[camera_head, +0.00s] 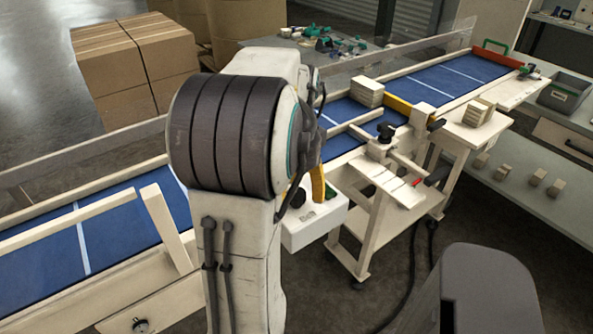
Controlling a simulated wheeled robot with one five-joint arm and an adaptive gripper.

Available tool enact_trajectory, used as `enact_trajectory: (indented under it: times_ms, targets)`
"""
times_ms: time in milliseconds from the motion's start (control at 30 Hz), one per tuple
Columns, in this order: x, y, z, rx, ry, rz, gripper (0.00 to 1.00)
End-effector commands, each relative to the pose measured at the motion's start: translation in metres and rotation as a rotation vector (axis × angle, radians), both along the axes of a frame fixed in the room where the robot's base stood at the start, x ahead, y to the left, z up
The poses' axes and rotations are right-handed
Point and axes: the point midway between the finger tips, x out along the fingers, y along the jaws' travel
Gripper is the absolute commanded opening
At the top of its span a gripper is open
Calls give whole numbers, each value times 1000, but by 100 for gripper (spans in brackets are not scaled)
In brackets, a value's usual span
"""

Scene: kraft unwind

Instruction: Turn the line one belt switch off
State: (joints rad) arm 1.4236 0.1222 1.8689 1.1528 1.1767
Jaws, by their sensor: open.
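A white switch box (312,228) hangs at the near side of the blue conveyor belt (345,112), just right of my arm. My gripper (309,191) is over the top of this box, mostly hidden behind my arm. Only yellow and dark parts of it show. It is open, with nothing seen in it. I cannot tell whether it touches the switch, nor the switch's position.
A white side stand (392,187) with a black knob is right of the box. Cardboard boxes (135,65) are at the back left. A grey bench (565,205) with several blocks is at right.

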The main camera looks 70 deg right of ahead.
Motion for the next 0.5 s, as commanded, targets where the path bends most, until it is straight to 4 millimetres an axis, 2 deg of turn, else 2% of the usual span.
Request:
enact_trajectory:
  times_ms: [500]
  targets:
    - [0, -1, 82, -5, -1, 0, 65]
